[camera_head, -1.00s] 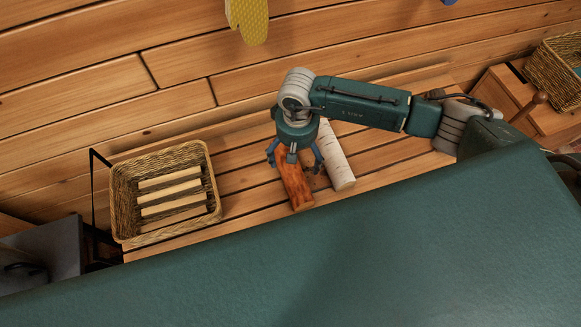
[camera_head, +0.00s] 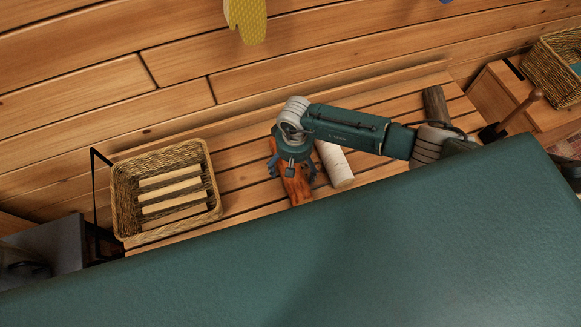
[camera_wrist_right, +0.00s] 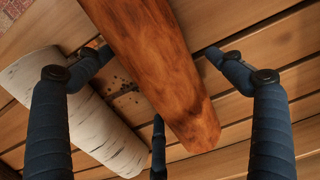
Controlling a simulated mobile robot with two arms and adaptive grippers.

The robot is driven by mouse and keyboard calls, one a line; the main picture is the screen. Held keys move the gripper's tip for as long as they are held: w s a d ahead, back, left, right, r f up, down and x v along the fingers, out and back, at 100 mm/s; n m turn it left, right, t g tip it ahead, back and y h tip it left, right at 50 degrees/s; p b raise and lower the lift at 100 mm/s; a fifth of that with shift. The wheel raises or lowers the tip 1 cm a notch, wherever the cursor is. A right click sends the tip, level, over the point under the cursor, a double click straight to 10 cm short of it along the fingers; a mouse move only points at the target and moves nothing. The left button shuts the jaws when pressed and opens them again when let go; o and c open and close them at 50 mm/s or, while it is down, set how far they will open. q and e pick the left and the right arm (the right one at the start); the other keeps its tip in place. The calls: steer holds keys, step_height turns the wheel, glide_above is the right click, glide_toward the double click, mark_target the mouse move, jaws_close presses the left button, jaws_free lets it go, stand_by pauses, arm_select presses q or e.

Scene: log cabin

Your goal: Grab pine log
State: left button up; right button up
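The orange-brown log, which looks like the pine log (camera_head: 302,196), lies on the slatted wooden bench, partly hidden under my right gripper in the head view. My right gripper (camera_head: 292,176) is over this log with its fingers spread. In the right wrist view the log (camera_wrist_right: 160,62) runs between the spread fingers of the right gripper (camera_wrist_right: 158,80). Gaps show between the fingers and the log, and a third finger is at the bottom. I cannot tell the exact height above it. My left gripper is not in view.
A white birch log (camera_head: 335,165) lies close to the right of the orange log; it also shows in the wrist view (camera_wrist_right: 78,112). A dark log (camera_head: 436,104) lies farther right. A wicker basket (camera_head: 119,200) with pale wood pieces stands at left. Another basket (camera_head: 555,70) is upper right.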

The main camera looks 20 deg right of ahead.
steer(key=c, duration=1.3)
steer(key=shift+c, duration=0.8)
steer(key=shift+r, duration=0.1)
